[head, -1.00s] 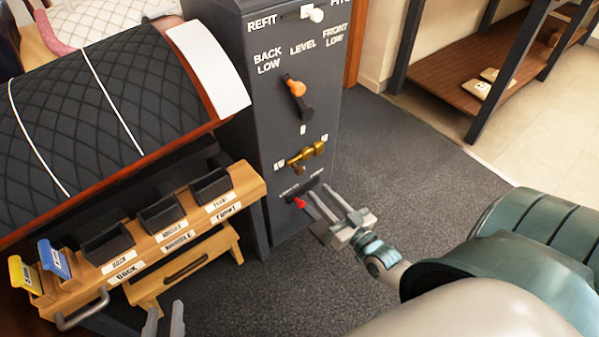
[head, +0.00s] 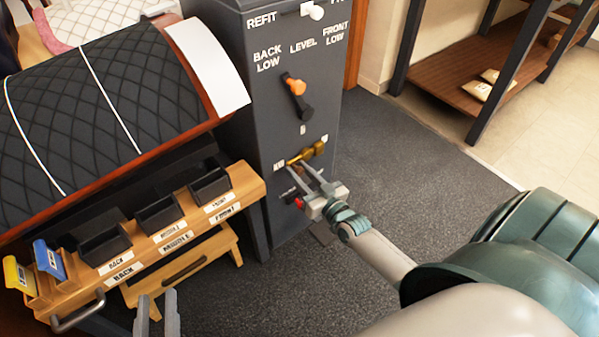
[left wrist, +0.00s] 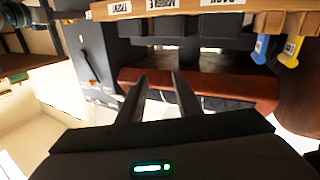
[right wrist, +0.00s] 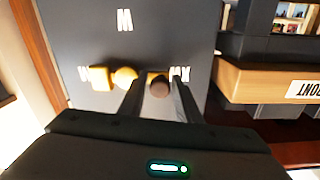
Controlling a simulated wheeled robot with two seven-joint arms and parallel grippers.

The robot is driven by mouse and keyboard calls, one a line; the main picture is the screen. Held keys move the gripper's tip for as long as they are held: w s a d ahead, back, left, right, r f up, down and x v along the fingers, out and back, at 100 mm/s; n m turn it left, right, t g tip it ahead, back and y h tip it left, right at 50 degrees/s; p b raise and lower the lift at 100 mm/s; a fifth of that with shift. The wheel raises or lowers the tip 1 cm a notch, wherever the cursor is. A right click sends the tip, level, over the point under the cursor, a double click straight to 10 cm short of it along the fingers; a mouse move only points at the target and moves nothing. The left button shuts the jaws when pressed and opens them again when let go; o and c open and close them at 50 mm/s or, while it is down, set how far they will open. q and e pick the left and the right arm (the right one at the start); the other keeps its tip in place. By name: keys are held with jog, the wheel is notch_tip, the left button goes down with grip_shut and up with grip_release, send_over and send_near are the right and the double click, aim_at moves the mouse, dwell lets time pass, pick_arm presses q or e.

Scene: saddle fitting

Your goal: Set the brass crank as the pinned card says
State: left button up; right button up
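The brass crank (head: 309,151) is on the front of the dark grey cabinet, below an orange-tipped lever. In the right wrist view its brass part (right wrist: 112,77) lies left of the fingers, and a dark brown round knob (right wrist: 159,86) shows between the fingertips. My right gripper (head: 303,180) is at the crank, its fingers apart on either side of the knob; contact cannot be told. In the right wrist view (right wrist: 157,84) a gap shows around the knob. My left gripper (head: 157,305) is open and empty, low beside the wooden rack. I cannot make out a pinned card.
The cabinet also carries an orange-tipped lever (head: 295,85), a white-knobbed switch (head: 315,12) and a red-tipped lever (head: 298,202) close below my right gripper. A wooden rack (head: 250,190) with black bins stands left, under a quilted saddle panel (head: 100,95).

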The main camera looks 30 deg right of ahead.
grip_shut()
